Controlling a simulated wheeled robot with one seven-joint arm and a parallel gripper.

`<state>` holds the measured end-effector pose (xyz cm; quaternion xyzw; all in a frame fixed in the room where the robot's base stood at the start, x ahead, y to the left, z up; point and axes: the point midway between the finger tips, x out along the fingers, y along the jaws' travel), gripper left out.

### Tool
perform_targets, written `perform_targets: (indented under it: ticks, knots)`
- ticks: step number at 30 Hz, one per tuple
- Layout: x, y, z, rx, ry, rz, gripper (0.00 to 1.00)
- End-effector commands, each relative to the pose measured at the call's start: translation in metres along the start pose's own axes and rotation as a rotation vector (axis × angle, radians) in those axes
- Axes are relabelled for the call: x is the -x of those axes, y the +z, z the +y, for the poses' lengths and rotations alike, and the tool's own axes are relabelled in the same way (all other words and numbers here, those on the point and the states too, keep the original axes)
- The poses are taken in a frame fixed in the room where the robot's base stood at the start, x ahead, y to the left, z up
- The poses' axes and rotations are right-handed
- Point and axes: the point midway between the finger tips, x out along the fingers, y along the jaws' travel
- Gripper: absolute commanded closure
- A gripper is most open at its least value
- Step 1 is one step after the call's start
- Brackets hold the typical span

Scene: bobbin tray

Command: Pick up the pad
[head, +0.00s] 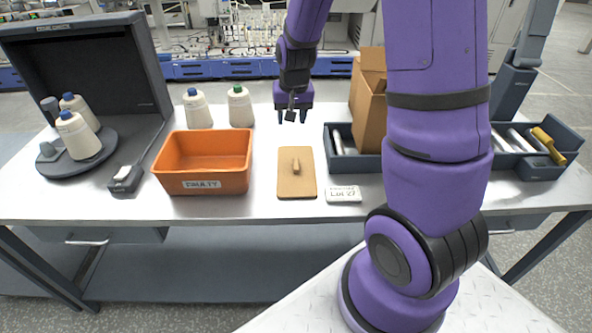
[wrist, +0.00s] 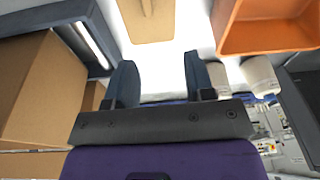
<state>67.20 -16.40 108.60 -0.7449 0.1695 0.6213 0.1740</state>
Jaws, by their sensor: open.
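A flat tan pad (head: 297,186) with a small raised grip lies on the middle of the bench, right of the orange bin. My gripper (head: 293,118) is behind the pad in the head view, above the far part of the bench. In the wrist view my gripper (wrist: 160,76) shows two dark fingers spread apart with nothing between them. It is apart from the pad.
The orange bin (head: 210,182) stands left of the pad, with two white bobbins (head: 241,107) behind it. A white lot card (head: 343,194) lies at the pad's near right. A dark tray (head: 360,163) and a cardboard box (head: 368,108) stand to the right. Bare bench surrounds the pad's far side.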

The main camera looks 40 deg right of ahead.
Motion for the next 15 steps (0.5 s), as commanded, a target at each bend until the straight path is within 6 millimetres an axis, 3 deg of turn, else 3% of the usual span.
perform_targets:
  ticks: [1, 6, 15]
  knots:
    - [-0.019, -0.003, 0.004, -0.017, 0.013, -0.015, 0.51]
    - [-0.065, -0.01, 0.016, -0.068, 0.044, -0.036, 0.51]
    - [-0.1, -0.012, 0.025, -0.099, 0.065, -0.047, 0.51]
